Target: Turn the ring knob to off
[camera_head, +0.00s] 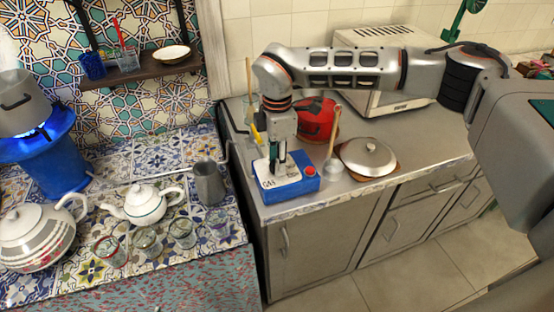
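A blue box (305,186) with a white top marked with dark letters stands at the front left corner of the grey counter. A small red part (311,170) sits on its right end. My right gripper (276,170) points down over the white top, its dark fingertips at or just above it. The fingers and wrist cover part of the top, and I cannot make out a ring knob or whether the fingers are open or shut. My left gripper is not in view.
A glass with a wooden utensil (332,172), a lidded pan (368,158) and a red pot (317,120) stand close by. A metal jug (209,182), white teapot (145,205) and several glasses stand on the tiled surface to the left. A blue burner (48,150) holds a pot.

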